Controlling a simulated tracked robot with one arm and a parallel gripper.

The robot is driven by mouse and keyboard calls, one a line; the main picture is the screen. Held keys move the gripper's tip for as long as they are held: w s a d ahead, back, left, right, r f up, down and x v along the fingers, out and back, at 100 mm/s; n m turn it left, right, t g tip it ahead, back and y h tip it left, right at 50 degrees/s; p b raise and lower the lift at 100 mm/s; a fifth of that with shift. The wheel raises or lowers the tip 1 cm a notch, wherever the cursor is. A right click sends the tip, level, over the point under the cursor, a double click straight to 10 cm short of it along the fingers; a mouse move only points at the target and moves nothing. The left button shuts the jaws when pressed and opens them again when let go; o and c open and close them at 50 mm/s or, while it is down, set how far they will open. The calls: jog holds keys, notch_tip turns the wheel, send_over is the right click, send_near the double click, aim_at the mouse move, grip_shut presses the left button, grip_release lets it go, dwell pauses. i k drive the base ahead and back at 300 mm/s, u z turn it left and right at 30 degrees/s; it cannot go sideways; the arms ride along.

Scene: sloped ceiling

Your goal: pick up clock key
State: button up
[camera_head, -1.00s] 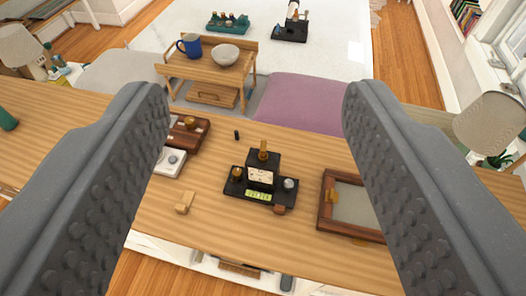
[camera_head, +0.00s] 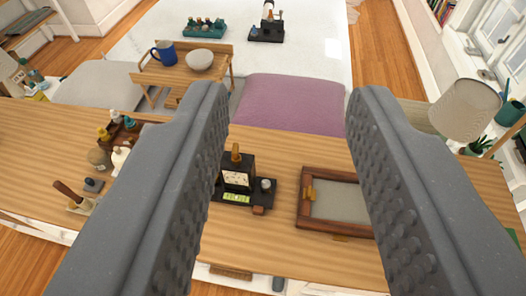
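My gripper (camera_head: 287,100) is open and empty, its two grey ribbed fingers well apart above the wooden counter (camera_head: 275,240). Below it stands a black desk clock (camera_head: 238,180) with a pale face, a green display and an amber-brown knob on top. Its left end is partly behind my left finger. A brass-coloured piece (camera_head: 309,192) lies on the left edge of a wood-framed tray (camera_head: 330,227), between my fingers in the picture. I cannot tell which of these small pieces, if any, is the clock key.
A wooden box with small bottles (camera_head: 118,130) and a wooden-handled tool (camera_head: 72,196) are on the counter at left. A lamp (camera_head: 466,108) stands at right. Beyond are a purple cushion (camera_head: 290,103) and a small table with a blue mug (camera_head: 165,52). Counter between clock and tray is clear.

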aim_at(235, 149)
jog(key=z, duration=2.9)
jog(key=k, duration=1.25)
jog(key=u, duration=2.3)
jog(key=i, duration=0.9)
jog(key=u, duration=0.05)
